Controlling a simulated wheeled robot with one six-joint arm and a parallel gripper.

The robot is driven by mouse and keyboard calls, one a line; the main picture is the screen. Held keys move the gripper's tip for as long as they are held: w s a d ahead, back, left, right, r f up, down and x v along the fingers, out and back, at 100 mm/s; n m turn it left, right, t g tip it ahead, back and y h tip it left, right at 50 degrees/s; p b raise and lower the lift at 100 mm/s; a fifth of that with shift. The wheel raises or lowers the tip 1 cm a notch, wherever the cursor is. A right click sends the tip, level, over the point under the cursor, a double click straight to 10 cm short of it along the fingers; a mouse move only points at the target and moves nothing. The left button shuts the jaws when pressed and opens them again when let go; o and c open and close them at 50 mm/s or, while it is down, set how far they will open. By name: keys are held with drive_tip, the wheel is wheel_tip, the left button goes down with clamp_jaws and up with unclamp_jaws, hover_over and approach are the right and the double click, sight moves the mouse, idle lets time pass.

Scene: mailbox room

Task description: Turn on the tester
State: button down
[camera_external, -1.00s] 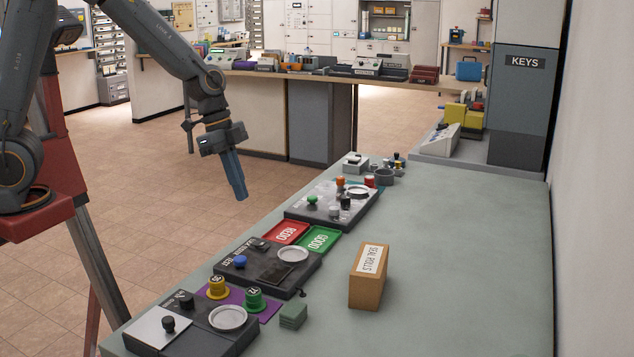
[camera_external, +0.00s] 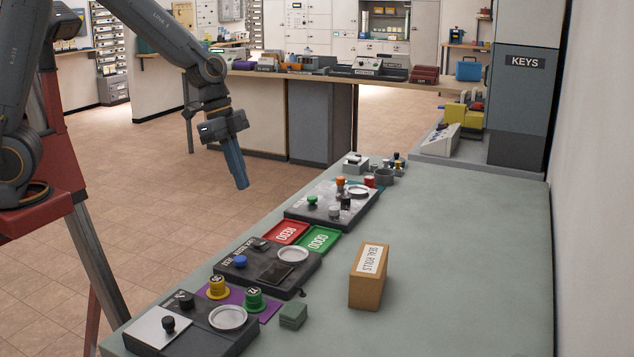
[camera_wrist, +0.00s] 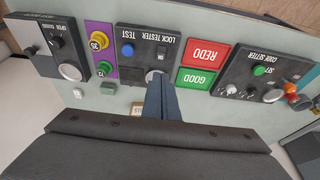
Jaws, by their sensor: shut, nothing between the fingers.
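The lock tester (camera_external: 258,271) is a dark flat box on the bench, with a blue button (camera_external: 240,262), a small black switch or knob at its far edge and a round pale dish (camera_external: 292,254). In the wrist view, the lock tester (camera_wrist: 150,52) is upside down, with the word TEST beside the blue button (camera_wrist: 127,49). My gripper (camera_external: 240,185) is shut and empty, pointing down in the air left of and above the bench. In the wrist view, my gripper fingers (camera_wrist: 161,82) overlap the image of the tester's round dish and hide part of it.
Red REDO (camera_external: 286,232) and green GOOD (camera_external: 319,238) trays lie beyond the tester. The code setter (camera_external: 331,207) stands farther off. Yellow (camera_external: 217,290) and green (camera_external: 254,301) knobbed pieces sit on a purple mat nearer.

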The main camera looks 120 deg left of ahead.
sight(263, 243)
drive_tip(key=p+x, duration=0.2)
drive_tip(key=x, duration=1.1)
drive_tip(key=shift+f, duration=0.2)
drive_tip(key=shift+w+f, duration=0.2)
drive_tip(key=shift+f, duration=0.1)
drive_tip(key=shift+w+f+b, duration=0.1)
drive_tip(key=shift+f+b, duration=0.15)
drive_tip(key=shift+b, duration=0.2)
drive_tip(key=shift+r, duration=0.1)
drive_tip(key=shift+s, duration=0.2)
drive_tip(key=shift+s+d+b, duration=0.1)
drive_tip(key=shift+s+b, duration=0.5)
drive_tip(key=shift+s, duration=0.05)
